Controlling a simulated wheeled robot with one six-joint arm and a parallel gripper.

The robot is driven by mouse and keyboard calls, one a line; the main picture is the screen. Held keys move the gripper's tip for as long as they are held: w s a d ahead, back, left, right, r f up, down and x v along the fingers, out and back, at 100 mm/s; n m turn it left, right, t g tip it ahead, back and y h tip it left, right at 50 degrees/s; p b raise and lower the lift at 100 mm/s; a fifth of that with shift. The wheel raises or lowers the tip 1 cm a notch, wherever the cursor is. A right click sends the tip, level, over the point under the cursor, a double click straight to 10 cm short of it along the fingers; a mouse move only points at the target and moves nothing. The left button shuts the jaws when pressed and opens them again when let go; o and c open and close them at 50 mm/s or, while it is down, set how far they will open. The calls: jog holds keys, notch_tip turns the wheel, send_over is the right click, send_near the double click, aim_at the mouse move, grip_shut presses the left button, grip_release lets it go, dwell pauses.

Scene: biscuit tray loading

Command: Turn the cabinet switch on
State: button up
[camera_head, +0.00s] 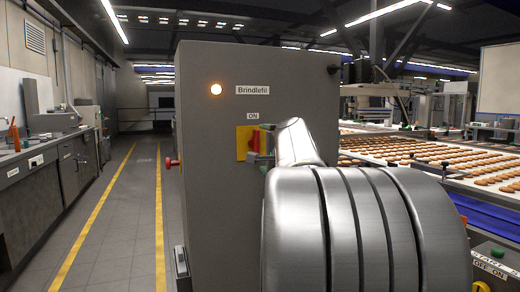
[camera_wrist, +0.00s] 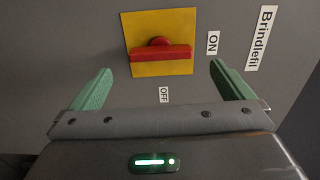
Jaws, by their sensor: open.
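The cabinet switch is a red bar handle (camera_wrist: 162,54) on a yellow plate (camera_wrist: 142,20). In the wrist view the bar lies level, in line with the ON label (camera_wrist: 212,43) to its right; the OFF label (camera_wrist: 164,95) is below the plate. My gripper (camera_wrist: 160,70) is open and empty, its green fingers apart on either side below the handle, not touching it. In the head view the yellow plate (camera_head: 243,143) shows under the ON label (camera_head: 253,116), with my arm hiding its right part. A round lamp (camera_head: 216,89) on the cabinet glows.
The grey cabinet (camera_head: 215,220) carries a Brindlefil label (camera_head: 253,90) and a red knob (camera_head: 171,163) on its left side. A biscuit conveyor (camera_head: 440,155) stands to the right. A clear aisle (camera_head: 135,220) with yellow lines and a counter (camera_head: 40,170) are to the left.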

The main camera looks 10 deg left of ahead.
aim_at(257, 145)
jog(key=v, duration=0.8)
jog(key=shift+w, duration=0.1)
jog(key=x, duration=1.3)
jog(key=shift+w+a+p, duration=0.25)
jog(key=shift+w+p, duration=0.05)
jog(key=shift+p, duration=0.05)
jog(key=shift+s+d, duration=0.1)
jog(key=shift+s, duration=0.05)
jog(key=shift+w+a, duration=0.25)
jog(key=shift+w, duration=0.05)
jog(key=shift+s+d+r+m+p, duration=0.1)
jog(key=shift+r+m+p, duration=0.05)
jog(key=shift+m+p, duration=0.45)
jog(key=shift+s+d+r+m+p, duration=0.1)
jog(key=shift+r+m+p, duration=0.1)
jog(key=shift+m+p, duration=0.35)
jog(key=m+p, duration=0.5)
jog(key=m, duration=0.1)
jog(key=m+p, duration=0.5)
jog(key=shift+w+d+m, duration=0.1)
jog(key=shift+m, duration=0.25)
jog(key=m+p, duration=0.4)
jog(key=shift+f, duration=0.15)
